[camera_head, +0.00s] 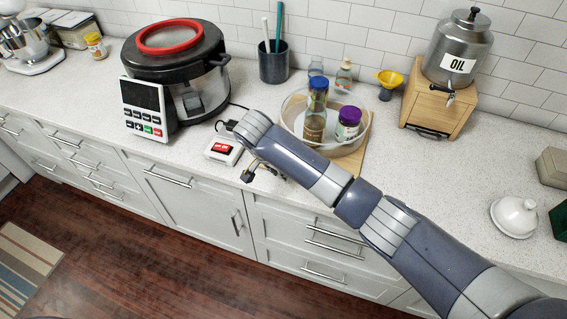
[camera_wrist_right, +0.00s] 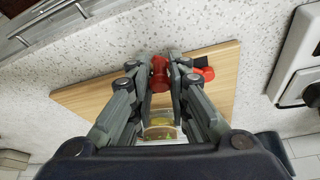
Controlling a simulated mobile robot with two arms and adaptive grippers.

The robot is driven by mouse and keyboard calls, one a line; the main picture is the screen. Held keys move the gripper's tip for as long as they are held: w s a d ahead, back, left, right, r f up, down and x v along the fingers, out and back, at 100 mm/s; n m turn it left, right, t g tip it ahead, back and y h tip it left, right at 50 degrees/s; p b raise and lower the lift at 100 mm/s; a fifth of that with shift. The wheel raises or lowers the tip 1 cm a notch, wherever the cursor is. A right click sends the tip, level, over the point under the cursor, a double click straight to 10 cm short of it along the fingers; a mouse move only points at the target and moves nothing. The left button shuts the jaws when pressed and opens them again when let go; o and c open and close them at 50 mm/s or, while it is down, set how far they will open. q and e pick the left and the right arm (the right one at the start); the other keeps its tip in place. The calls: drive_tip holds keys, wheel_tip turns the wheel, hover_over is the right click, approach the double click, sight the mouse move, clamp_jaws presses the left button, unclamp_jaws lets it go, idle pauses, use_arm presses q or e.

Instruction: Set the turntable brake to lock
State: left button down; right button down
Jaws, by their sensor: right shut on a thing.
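The turntable (camera_head: 362,128) is a clear round tray on a wooden board (camera_head: 347,169), holding a few bottles and jars. In the right wrist view, a red knob (camera_wrist_right: 159,73) stands over the board (camera_wrist_right: 88,93), between the fingertips of my right gripper (camera_wrist_right: 160,80), which is shut on it. A smaller red piece beside a black one (camera_wrist_right: 204,73) lies just right of the fingers. In the head view my arm hides the knob, and only parts of my right gripper (camera_head: 266,171) show below the wrist. I cannot read any lock marking. My left gripper is not in view.
A black cooker (camera_head: 175,60) with a keypad panel stands to the left. A white device with a red top (camera_head: 223,148) sits left of my right gripper. An oil dispenser (camera_head: 459,48) on a wooden stand is at the right. The counter at the right front is mostly clear.

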drive_tip(key=shift+s+a+m, duration=0.1)
drive_tip(key=shift+a+m, duration=0.1)
drive_tip(key=shift+m, duration=0.2)
drive_tip(key=c, duration=1.5)
unclamp_jaws()
drive_tip(key=shift+c, duration=0.2)
drive_tip(key=v, duration=1.2)
drive_tip(key=shift+a, duration=0.15)
drive_tip(key=shift+f, duration=0.1)
